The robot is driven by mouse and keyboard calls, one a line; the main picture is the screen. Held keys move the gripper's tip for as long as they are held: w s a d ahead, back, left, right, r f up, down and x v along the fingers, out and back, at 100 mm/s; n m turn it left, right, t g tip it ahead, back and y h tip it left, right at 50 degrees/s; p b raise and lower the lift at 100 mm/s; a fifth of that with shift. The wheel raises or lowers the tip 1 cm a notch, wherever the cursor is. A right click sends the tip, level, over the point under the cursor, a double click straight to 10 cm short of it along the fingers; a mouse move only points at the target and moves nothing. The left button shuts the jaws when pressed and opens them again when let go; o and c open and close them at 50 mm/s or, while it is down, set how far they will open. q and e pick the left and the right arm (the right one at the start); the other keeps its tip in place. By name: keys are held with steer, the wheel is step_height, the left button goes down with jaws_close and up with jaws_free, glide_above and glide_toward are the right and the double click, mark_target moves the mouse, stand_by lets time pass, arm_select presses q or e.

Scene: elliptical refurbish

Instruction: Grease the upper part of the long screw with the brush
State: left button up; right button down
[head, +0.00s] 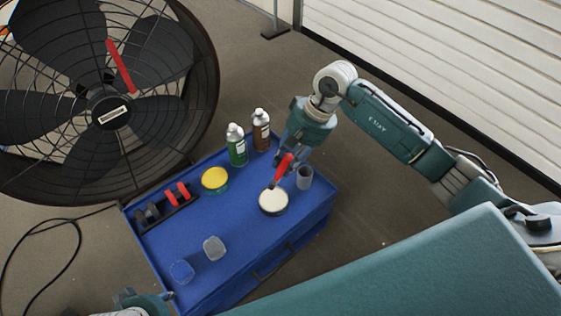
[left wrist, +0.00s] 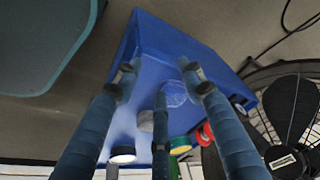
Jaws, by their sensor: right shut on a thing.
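My right gripper (head: 290,151) is shut on the brush (head: 283,168), which has a red handle. The brush is tilted, with its dark lower end at the back rim of a round tin of whitish grease (head: 273,203); I cannot tell whether the bristles touch the grease. The tin also shows in the left wrist view (left wrist: 122,156). My left gripper (left wrist: 158,85) has its fingers spread, with nothing seen between them, above the blue chest; only part of that arm shows at the bottom left of the head view. I cannot make out the long screw in either view.
The blue chest (head: 240,235) carries a yellow tin (head: 215,179), a green bottle (head: 236,146), a brown bottle (head: 261,131), a grey cup (head: 304,177), clear containers (head: 214,248) and a dark rack with red pieces (head: 165,204). A large fan (head: 112,112) stands behind left.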

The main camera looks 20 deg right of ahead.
step_height(320, 180, down, 3)
steer(key=shift+f+b, duration=0.15)
steer(key=shift+b, duration=0.5)
steer(key=shift+f, duration=0.4)
arm_select(q)
steer(key=shift+b+v, duration=0.45)
steer(key=shift+v, duration=1.2)
arm_select(e)
steer(key=shift+f, duration=0.8)
arm_select(q)
steer(key=shift+w+d+r+t+b, duration=0.1)
steer(key=shift+w+d+t, duration=0.15)
steer(key=shift+w, duration=0.25)
steer(key=shift+w+d+r+t+b, duration=0.1)
steer(key=shift+w+t, duration=0.2)
steer(key=shift+w, duration=0.2)
steer(key=shift+w+d+t+b, duration=0.1)
steer(key=shift+w+d+t, duration=0.15)
steer(key=shift+w, duration=0.25)
arm_select(e)
steer(key=shift+f, duration=0.3)
arm_select(q)
steer(key=shift+w+d+r+t+h+b, duration=0.2)
steer(key=shift+w+t, duration=0.15)
steer(key=shift+w, duration=0.35)
steer(key=shift+w+d+r+t+h+b, duration=0.1)
steer(key=shift+w+d+r+t+b, duration=0.2)
steer(key=shift+w, duration=0.4)
arm_select(e)
steer(key=shift+f, duration=0.35)
